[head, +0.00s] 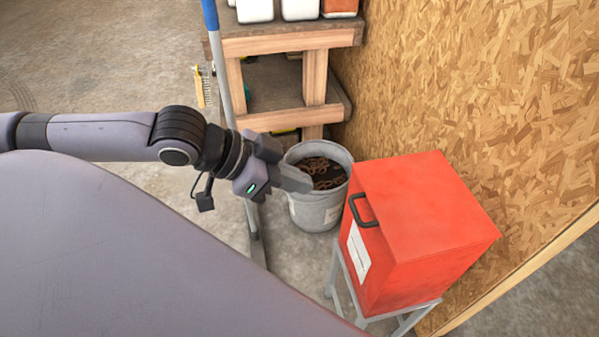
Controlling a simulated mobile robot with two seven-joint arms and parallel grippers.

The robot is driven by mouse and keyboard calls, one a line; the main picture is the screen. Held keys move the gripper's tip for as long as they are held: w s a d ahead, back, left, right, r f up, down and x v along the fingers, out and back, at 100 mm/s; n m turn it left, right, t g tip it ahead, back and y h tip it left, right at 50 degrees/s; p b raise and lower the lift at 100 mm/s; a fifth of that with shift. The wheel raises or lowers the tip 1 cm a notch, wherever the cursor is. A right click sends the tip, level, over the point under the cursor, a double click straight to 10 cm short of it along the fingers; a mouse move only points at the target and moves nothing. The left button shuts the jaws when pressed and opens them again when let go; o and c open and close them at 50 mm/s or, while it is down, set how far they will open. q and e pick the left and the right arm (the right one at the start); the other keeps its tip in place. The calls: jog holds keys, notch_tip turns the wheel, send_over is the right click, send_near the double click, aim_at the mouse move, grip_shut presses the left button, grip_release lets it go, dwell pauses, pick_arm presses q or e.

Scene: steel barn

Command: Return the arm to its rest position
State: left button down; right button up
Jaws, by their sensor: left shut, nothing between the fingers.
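My left arm reaches in from the left edge of the head view, stretched out to the right. My left gripper (296,181) is shut and empty. In the picture its fingertips overlap the left rim of a grey bucket (315,212); I cannot tell whether they touch it. The bucket stands on the floor and holds brown, chain-like pieces (320,168). My right gripper is not in view.
A red box (430,215) with a black handle (360,211) sits on a grey metal stand (345,285), right of the bucket. A wooden shelf (290,43) with containers stands behind. A blue-topped pole (210,14) leans left of it. A chipboard wall (480,90) closes the right.

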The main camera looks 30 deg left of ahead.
pick_arm(q)
jog(key=w+d+f+n+t+p, duration=0.2)
jog(key=d+f+t, duration=0.15)
jog(key=f, duration=0.35)
jog(key=s+a+f+n+y+p, duration=0.1)
jog(key=s+f+n+y, duration=0.1)
jog(key=s+f, duration=0.2)
jog(key=s+a+f+n+y, duration=0.1)
jog(key=s+f, duration=0.4)
jog(key=f, duration=0.5)
jog(key=shift+s+n+y+p, duration=0.3)
jog(key=shift+n+y+p, duration=0.1)
jog(key=shift+n+y, duration=0.45)
jog(key=shift+a, duration=0.1)
